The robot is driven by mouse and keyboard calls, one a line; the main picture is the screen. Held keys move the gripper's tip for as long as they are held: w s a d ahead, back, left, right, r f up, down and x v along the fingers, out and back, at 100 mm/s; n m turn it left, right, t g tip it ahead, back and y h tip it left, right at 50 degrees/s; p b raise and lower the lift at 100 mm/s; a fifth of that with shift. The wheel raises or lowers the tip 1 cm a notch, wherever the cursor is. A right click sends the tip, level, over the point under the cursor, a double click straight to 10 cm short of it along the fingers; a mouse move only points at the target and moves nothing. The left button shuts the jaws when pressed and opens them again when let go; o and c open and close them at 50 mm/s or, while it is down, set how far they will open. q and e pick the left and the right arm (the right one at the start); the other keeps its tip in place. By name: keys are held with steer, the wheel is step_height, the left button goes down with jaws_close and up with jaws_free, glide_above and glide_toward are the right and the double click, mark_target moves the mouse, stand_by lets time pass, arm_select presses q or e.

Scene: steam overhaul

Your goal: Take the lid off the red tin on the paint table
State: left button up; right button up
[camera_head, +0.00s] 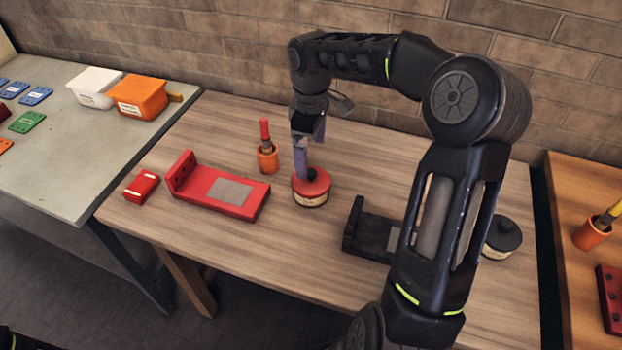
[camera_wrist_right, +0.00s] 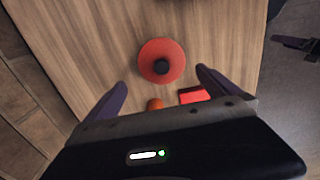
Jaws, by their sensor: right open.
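The red tin (camera_head: 310,199) stands upright on the wooden paint table (camera_head: 330,245), with its red lid (camera_head: 318,184) on. The lid has a dark round knob, and it also shows in the right wrist view (camera_wrist_right: 148,52). My right gripper (camera_head: 303,172) reaches down from the back over the tin, its purple fingers close by the knob. In the right wrist view the open fingers (camera_wrist_right: 161,77) are spread wide, with the knob between their lines and nothing held. Whether a finger touches the lid cannot be told.
A red stand (camera_head: 220,190), a red block (camera_head: 142,186) and an orange pot with a brush (camera_head: 268,157) are left of the tin. A black stand (camera_head: 372,235) and a black-lidded tin (camera_head: 502,236) are right, partly behind my arm. A brick wall closes the back.

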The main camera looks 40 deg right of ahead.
mark_target(311, 171)
steer(key=shift+f, duration=1.2)
steer(key=shift+s+a+f+p, duration=0.1)
steer(key=shift+f+p, duration=0.3)
steer(key=shift+f, duration=0.9)
steer(key=shift+s+f+p, duration=0.1)
steer(key=shift+f+p, duration=0.25)
steer(key=shift+f, duration=0.95)
steer(key=c, duration=1.1)
steer(key=shift+c, duration=0.2)
steer(key=shift+r, duration=0.15)
step_height(311, 171, up, 10)
steer(key=shift+f+b, duration=0.1)
steer(key=shift+b, duration=0.5)
